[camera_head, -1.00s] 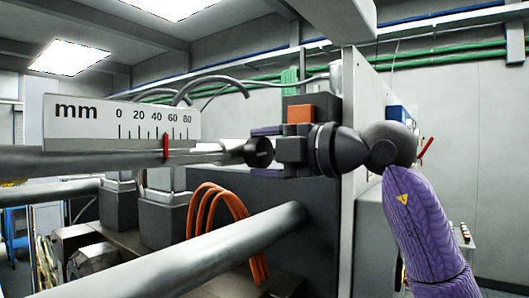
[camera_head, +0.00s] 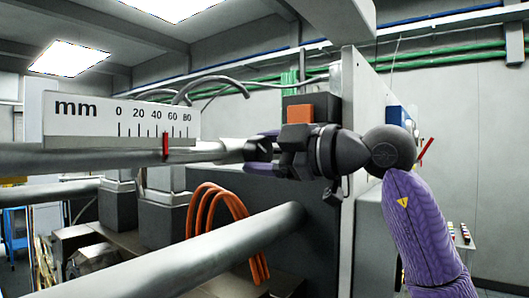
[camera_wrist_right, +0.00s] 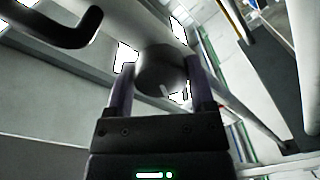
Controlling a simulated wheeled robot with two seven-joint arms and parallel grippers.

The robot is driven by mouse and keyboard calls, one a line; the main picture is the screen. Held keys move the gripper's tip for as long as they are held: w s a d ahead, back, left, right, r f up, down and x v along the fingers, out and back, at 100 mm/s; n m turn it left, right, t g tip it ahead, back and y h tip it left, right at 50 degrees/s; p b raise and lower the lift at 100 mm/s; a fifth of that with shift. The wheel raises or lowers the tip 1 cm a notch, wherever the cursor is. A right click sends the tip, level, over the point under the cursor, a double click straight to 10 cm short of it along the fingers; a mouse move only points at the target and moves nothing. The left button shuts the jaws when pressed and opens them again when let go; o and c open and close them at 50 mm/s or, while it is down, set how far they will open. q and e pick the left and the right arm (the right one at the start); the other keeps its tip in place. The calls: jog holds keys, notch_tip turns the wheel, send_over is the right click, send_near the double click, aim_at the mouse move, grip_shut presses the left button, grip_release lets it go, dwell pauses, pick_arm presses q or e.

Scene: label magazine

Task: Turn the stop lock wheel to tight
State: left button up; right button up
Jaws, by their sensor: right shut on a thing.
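The stop lock wheel (camera_wrist_right: 160,72) is a dark round knob, seen between the two fingers in the right wrist view. My right gripper (camera_head: 262,150) is shut on it at the end of the grey rod in the head view, where the fingers hide most of the wheel. The right gripper's fingers (camera_wrist_right: 166,88) lie on either side of the wheel in the wrist view. A red pointer (camera_head: 165,146) stands on the white mm scale (camera_head: 75,125) near the 50 to 55 region. My left gripper is not in view.
A thick grey rail (camera_head: 200,255) crosses in front, below the gripper. Orange cable loops (camera_head: 215,215) hang behind it. An orange block (camera_head: 300,113) on a dark housing sits just above my right gripper. A grey panel (camera_head: 366,120) stands behind my wrist.

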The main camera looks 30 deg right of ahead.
jog(key=shift+f, duration=0.15)
jog(key=o, duration=1.2)
jog(key=shift+s+d, duration=0.15)
jog(key=shift+s, duration=0.1)
jog(key=b+v, duration=0.3)
jog(key=v, duration=0.6)
jog(key=shift+s, duration=0.15)
